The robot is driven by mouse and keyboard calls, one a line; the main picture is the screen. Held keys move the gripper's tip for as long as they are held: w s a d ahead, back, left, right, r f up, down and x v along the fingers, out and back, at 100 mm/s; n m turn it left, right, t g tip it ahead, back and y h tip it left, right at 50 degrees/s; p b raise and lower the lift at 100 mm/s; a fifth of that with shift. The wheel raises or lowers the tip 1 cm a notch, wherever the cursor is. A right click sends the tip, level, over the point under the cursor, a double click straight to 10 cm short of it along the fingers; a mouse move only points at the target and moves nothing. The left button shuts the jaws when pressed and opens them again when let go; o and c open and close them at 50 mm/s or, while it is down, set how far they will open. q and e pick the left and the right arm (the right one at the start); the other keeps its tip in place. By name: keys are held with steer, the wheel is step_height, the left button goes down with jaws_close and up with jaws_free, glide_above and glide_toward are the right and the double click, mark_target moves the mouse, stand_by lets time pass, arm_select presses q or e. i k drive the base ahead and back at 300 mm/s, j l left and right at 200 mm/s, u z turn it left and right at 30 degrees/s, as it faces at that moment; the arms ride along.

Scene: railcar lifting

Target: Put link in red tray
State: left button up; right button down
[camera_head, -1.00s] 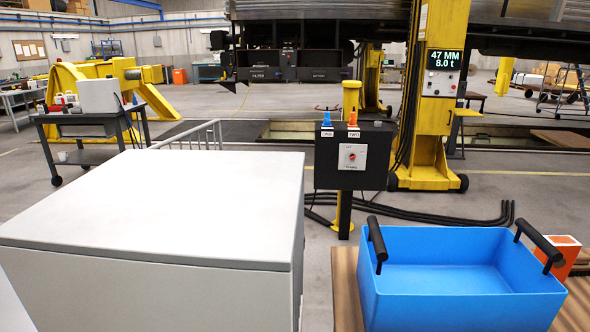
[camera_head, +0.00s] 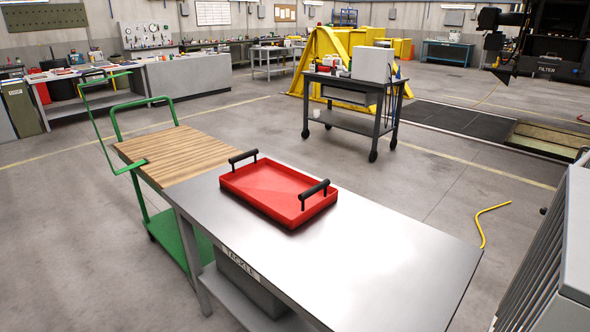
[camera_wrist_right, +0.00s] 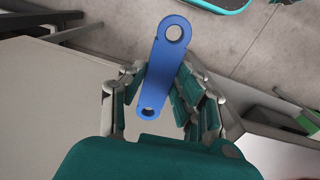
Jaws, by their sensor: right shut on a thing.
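The red tray (camera_head: 272,188) has two black handles and sits on a metal-topped table in the head view. No link shows inside it. The blue link (camera_wrist_right: 161,70) is a flat bar with a round hole at each end, seen in the right wrist view. My right gripper (camera_wrist_right: 160,85) is shut on the link, with its fingers on either side of it. The far end of the link sticks out beyond the fingertips. My left gripper is in neither view now.
The metal table (camera_head: 390,260) is bare in front and to the right of the tray. A green cart (camera_head: 160,155) with a wooden top adjoins its left end. A grey ribbed cabinet (camera_head: 540,250) stands at the right edge. A dark wheeled table (camera_head: 350,95) is farther back.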

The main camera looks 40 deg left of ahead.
mark_target(281, 188)
steer(key=j+u, duration=0.1)
steer(key=j, duration=0.3)
steer(key=i+j+u, duration=0.1)
steer(key=j, duration=0.3)
steer(key=i+j+u, duration=0.1)
steer(key=j, duration=0.3)
steer(key=i+j+u, duration=0.1)
steer(key=j, duration=0.3)
steer(key=i+j+u, duration=0.1)
steer(key=j, duration=0.25)
steer(key=i+j+u, duration=0.1)
steer(key=j, duration=0.3)
steer(key=i+j+u, duration=0.1)
steer(key=i+j, duration=0.75)
steer(key=i, duration=0.35)
